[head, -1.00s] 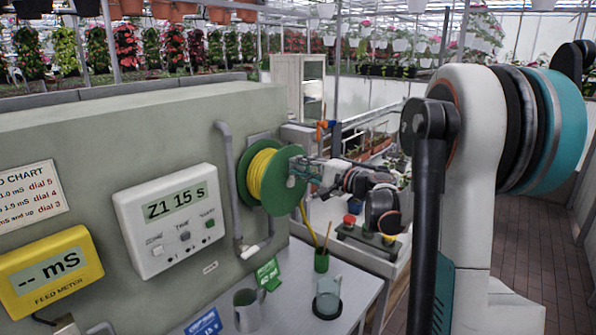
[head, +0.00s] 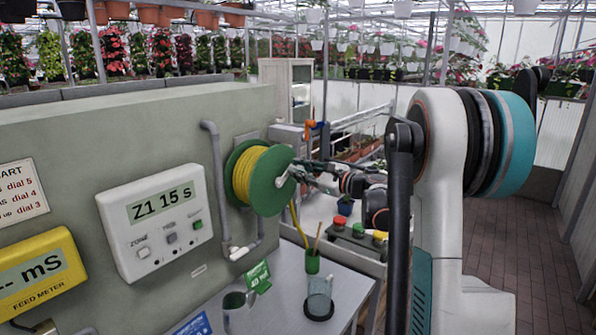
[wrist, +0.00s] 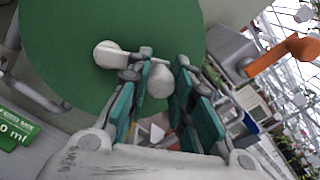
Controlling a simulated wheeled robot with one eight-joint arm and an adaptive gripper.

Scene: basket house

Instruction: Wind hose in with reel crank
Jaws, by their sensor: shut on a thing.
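The hose reel has a green front flange (head: 273,186) with yellow hose (head: 247,172) wound behind it. It is mounted on the side of the grey-green wall. A white crank (head: 285,175) sits on the flange face. In the wrist view the flange (wrist: 70,45) fills the upper left, and the crank's white hub (wrist: 108,54) and pale round knob (wrist: 160,80) stand out from it. My gripper (wrist: 164,76) has its teal fingers closed on either side of the knob. In the head view my gripper (head: 303,172) is at the flange's right side. A length of yellow hose (head: 299,222) hangs below the reel.
A wall controller (head: 158,220) reads "Z1 15 s", with a yellow feed meter (head: 38,280) to its left. A grey bench (head: 278,306) below carries a mug (head: 238,312), a clear beaker (head: 319,294) and a green pot (head: 312,262). Grey pipe (head: 217,185) runs beside the reel. Brick floor (head: 520,240) is open at right.

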